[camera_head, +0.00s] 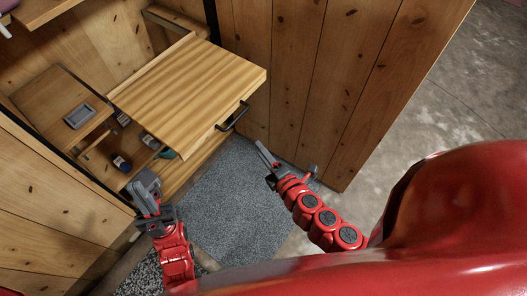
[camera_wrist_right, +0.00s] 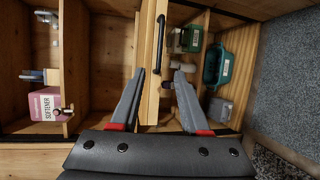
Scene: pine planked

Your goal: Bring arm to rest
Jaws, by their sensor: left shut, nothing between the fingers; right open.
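My left gripper (camera_head: 146,188) is shut and empty, in front of the open lower part of the wooden cabinet at lower left in the head view. My right gripper (camera_head: 286,157) is open and empty, to the right of and below the black handle (camera_head: 233,117) of the pulled-out wooden drawer (camera_head: 190,85). The right gripper is apart from the handle in the head view.
Cabinet shelves hold a grey tray (camera_head: 79,116), a dark blue item (camera_head: 121,162), and, in the wrist view, a pink softener pack (camera_wrist_right: 45,105), a green box (camera_wrist_right: 191,38) and a teal bin (camera_wrist_right: 218,66). A plank wall (camera_head: 330,75) stands right. Grey carpet (camera_head: 225,210) is clear between my arms.

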